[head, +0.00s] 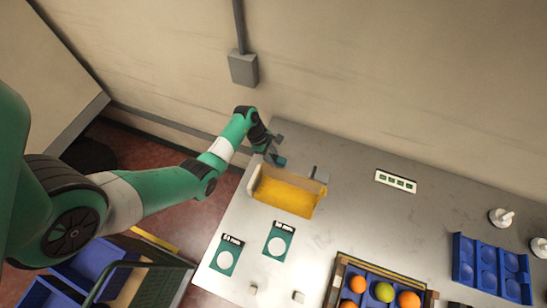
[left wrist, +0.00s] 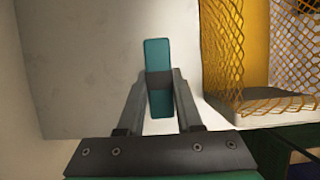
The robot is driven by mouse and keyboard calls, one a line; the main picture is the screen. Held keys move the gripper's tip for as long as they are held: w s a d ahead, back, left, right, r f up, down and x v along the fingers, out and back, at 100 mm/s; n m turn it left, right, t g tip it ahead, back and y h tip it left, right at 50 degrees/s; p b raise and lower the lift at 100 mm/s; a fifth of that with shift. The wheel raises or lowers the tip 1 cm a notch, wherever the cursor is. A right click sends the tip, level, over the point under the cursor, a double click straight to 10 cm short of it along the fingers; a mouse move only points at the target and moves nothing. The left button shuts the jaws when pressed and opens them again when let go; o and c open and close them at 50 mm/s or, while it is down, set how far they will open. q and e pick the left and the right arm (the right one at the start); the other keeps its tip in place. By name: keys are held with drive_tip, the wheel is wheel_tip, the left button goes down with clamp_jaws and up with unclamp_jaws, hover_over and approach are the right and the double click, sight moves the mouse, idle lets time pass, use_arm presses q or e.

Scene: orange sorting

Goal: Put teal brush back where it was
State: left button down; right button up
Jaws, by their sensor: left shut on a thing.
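The teal brush (left wrist: 158,54) is a narrow block seen from above in the left wrist view. My left gripper (left wrist: 160,88) is shut on its middle, with teal showing on both sides of the fingers. In the head view my left gripper (head: 273,152) is at the table's back left edge, behind the yellow bin. The brush (head: 280,161) shows there as a small teal end. I cannot tell whether it touches the table. My right gripper is not in view.
The open yellow bin (head: 287,196) with mesh sides stands close to the brush. Two green size cards (head: 279,240) (head: 226,254) lie in front. A crate of fruit (head: 336,285), a blue tray (head: 491,268) and a white bottle (head: 501,217) are further right. The table's middle (head: 380,220) is clear.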

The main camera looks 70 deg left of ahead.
use_arm(q)
drive_tip(key=shift+f+b, duration=0.3)
drive_tip(key=shift+f, duration=0.15)
drive_tip(key=shift+c, duration=0.5)
unclamp_jaws()
drive_tip(key=shift+r, duration=0.1)
wheel_tip(320, 180, up, 8)
drive_tip(key=p, duration=0.8)
idle(0.5)
